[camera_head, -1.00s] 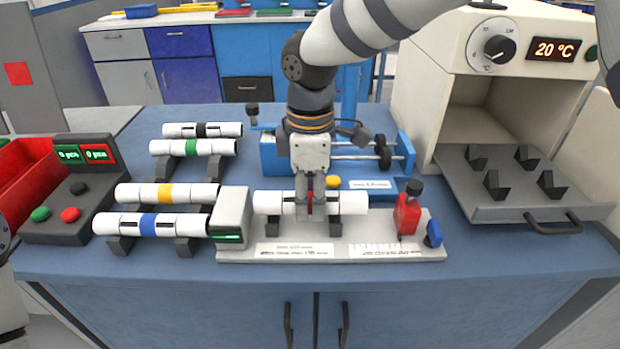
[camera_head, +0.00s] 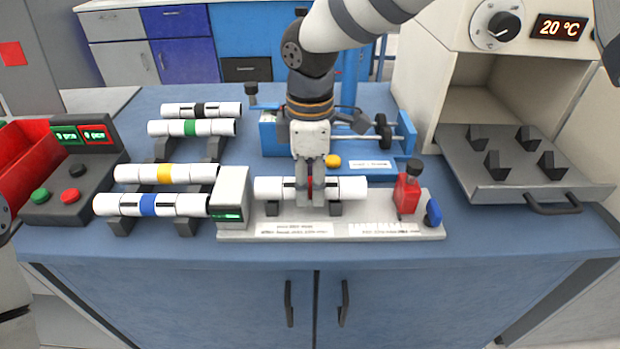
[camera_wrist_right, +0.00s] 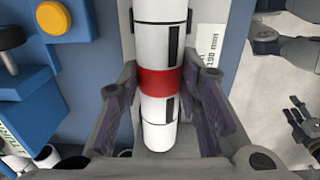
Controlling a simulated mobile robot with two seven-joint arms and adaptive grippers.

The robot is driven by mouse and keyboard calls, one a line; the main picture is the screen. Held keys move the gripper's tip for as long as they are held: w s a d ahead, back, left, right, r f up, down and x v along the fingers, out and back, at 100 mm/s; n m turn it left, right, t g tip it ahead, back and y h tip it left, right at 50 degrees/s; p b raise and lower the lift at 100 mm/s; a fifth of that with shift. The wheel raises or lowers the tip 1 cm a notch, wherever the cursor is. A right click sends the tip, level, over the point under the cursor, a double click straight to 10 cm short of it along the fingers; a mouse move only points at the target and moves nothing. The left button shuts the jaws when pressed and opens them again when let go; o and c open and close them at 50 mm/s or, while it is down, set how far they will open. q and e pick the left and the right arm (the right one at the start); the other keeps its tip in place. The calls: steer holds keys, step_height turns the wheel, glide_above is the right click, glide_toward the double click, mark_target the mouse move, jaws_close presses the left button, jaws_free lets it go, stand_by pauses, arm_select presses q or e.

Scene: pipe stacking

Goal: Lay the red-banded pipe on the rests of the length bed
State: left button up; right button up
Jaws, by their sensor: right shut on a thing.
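The red-banded pipe (camera_head: 340,188) is white and lies level over the length bed (camera_head: 240,235). Its two dark rests (camera_head: 272,208) show below it. I cannot tell whether it bears on them or hangs just above. Its left end is close to the bed's grey end block (camera_head: 231,196). My right gripper (camera_head: 311,192) points down and is shut on the pipe's middle. In the right wrist view the red band (camera_wrist_right: 159,82) sits between the fingers (camera_wrist_right: 168,110).
Left of the bed, pipes with blue (camera_head: 148,204), yellow (camera_head: 164,173), green (camera_head: 190,127) and black (camera_head: 198,109) bands lie on racks. A red clamp (camera_head: 407,194) stands at the bed's right. Behind is a blue device (camera_head: 272,135); an oven tray (camera_head: 490,190) is at right.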

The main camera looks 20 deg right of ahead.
mark_target(310, 181)
steer(key=shift+f, duration=0.4)
steer(key=o, duration=1.3)
step_height(310, 181, up, 12)
steer(key=shift+s+r, duration=0.1)
steer(key=shift+s, duration=0.05)
